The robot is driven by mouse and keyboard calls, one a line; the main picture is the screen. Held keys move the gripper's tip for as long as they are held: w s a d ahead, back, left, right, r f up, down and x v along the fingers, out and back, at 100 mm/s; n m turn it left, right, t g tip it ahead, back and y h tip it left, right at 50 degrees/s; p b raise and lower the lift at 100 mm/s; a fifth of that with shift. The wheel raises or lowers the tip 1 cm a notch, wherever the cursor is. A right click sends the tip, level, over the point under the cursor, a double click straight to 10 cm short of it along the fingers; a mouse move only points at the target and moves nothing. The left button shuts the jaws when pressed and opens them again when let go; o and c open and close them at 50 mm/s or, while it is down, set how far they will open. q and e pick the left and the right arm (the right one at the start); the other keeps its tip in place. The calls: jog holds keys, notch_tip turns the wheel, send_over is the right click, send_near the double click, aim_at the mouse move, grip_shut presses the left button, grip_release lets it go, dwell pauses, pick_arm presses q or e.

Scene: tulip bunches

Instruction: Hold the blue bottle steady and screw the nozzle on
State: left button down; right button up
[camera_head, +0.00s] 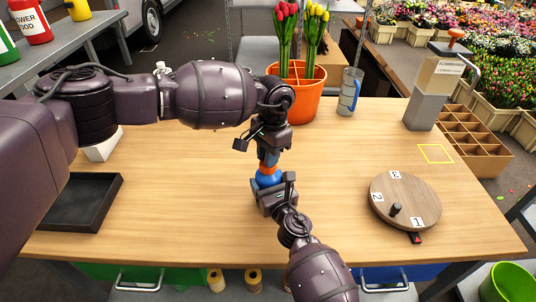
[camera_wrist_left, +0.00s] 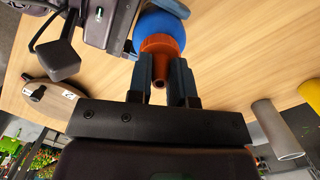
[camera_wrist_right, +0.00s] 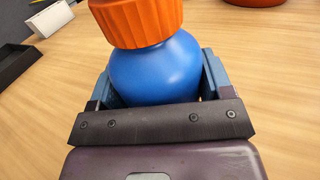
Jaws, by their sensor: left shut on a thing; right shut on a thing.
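The blue bottle (camera_head: 267,181) stands upright near the middle of the table; it also shows in the right wrist view (camera_wrist_right: 155,72). My right gripper (camera_head: 272,190) is shut around the bottle's body from the front. The orange nozzle (camera_head: 268,170) sits at the bottle's mouth, with its ribbed collar large in the right wrist view (camera_wrist_right: 138,18). My left gripper (camera_head: 268,158) is above, pointing down, shut on the nozzle; its fingers flank the nozzle (camera_wrist_left: 160,66) in the left wrist view. I cannot tell how far the thread is engaged.
A round wooden turntable (camera_head: 404,200) with numbers lies to the right. An orange pot (camera_head: 296,92) with tulips and a grey-blue jug (camera_head: 349,92) stand at the back. A black tray (camera_head: 82,203) lies at the left. The table between them is clear.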

dwell(0.3)
pick_arm(q)
jog(key=c, duration=1)
grip_release()
jog(key=shift+c, duration=0.2)
jog(key=shift+r, duration=2.25)
jog(key=shift+o, duration=0.3)
